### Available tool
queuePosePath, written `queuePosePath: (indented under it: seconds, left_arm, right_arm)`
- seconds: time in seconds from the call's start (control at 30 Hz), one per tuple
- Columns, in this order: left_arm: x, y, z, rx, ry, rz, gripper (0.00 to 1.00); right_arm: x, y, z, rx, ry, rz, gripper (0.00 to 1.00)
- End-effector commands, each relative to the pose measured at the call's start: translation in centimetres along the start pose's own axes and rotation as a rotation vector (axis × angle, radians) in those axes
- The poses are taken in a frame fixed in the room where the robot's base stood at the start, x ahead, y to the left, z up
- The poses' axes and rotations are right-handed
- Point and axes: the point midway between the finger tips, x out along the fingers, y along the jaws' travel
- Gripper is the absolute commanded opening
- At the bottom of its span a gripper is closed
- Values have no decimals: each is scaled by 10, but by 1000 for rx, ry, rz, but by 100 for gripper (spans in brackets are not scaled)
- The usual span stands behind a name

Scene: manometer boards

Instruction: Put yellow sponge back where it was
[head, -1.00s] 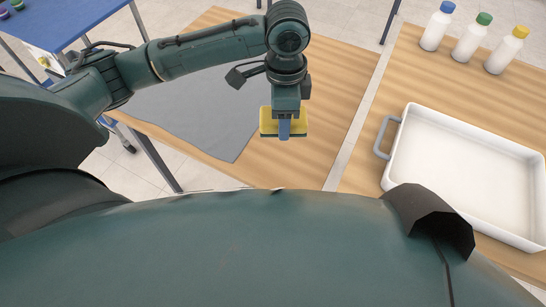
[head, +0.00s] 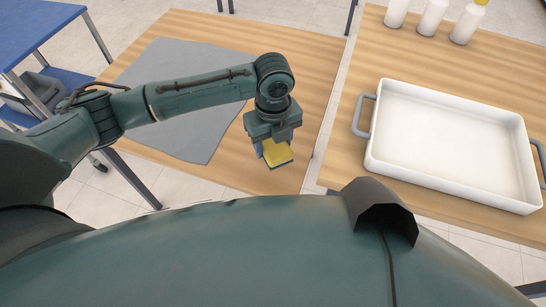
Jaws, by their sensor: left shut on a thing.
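The yellow sponge (head: 277,152) has a dark green layer along its lower edge. My left gripper (head: 273,148) is shut on it, pointing down, above the right front part of the left wooden table (head: 300,110). I cannot tell whether the sponge touches the table. The upper part of the sponge is hidden by the gripper. My right gripper is not in view.
A grey cloth (head: 170,90) lies on the left table. A white tray (head: 450,150) with grey handles stands on the right table (head: 400,60), with several white bottles (head: 432,18) behind it. A narrow gap separates the tables. A blue table (head: 35,30) is at far left.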

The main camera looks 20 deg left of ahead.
Motion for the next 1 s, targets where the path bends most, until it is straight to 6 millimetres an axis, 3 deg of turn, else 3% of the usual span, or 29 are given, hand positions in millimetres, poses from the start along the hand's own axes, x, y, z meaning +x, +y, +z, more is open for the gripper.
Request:
queuePosePath:
  seconds: [0.47, 0.83, 0.87, 1.0]
  left_arm:
    - [54, 0, 0, -1, 1, 0, 36]
    - [59, 0, 0, -1, 0, 0, 36]
    - [59, 0, 0, -1, 0, 0, 55]
    - [59, 0, 0, -1, 0, 0, 66]
  right_arm:
    - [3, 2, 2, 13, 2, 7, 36]
    - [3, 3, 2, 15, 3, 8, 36]
    - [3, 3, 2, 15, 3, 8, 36]
    - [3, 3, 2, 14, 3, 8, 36]
